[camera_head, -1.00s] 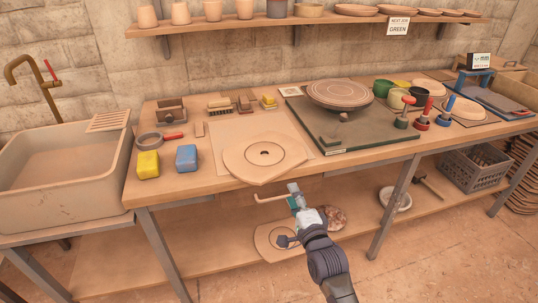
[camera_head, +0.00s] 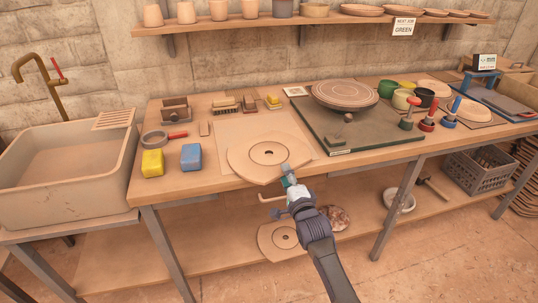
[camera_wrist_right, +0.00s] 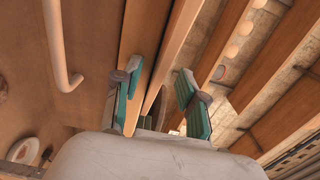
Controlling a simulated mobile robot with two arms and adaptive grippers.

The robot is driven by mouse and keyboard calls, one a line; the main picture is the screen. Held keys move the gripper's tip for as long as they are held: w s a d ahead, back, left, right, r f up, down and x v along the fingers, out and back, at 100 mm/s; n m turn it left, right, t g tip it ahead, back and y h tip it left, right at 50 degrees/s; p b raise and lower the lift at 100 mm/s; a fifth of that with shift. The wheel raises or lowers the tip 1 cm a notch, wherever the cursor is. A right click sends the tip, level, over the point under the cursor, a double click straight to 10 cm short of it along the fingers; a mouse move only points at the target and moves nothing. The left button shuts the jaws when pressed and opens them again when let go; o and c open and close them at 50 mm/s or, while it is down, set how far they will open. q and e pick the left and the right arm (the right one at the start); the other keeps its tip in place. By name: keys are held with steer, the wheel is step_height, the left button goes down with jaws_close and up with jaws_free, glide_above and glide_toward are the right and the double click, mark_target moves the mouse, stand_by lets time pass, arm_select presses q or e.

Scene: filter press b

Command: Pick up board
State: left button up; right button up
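A flat wooden board (camera_head: 245,158) with a dark hole and a ring line around it lies on the worktable, its near edge at the table's front edge. My right gripper (camera_head: 286,170) is at that near edge. In the right wrist view my right gripper (camera_wrist_right: 162,98) is open, its teal-padded fingers apart. Wooden edges run between and behind the fingers; the board's edge (camera_wrist_right: 178,48) appears to lie between them, with no clear contact. My left gripper is out of view.
A yellow sponge (camera_head: 152,163) and a blue sponge (camera_head: 191,157) sit left of the board. A green-edged slab (camera_head: 375,140) with a round wheel (camera_head: 345,95) stands right. A bar handle (camera_head: 268,199) hangs below the table front. A similar board (camera_head: 270,240) lies on the lower shelf.

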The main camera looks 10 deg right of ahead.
jaws_close()
steer(key=shift+r, duration=0.15)
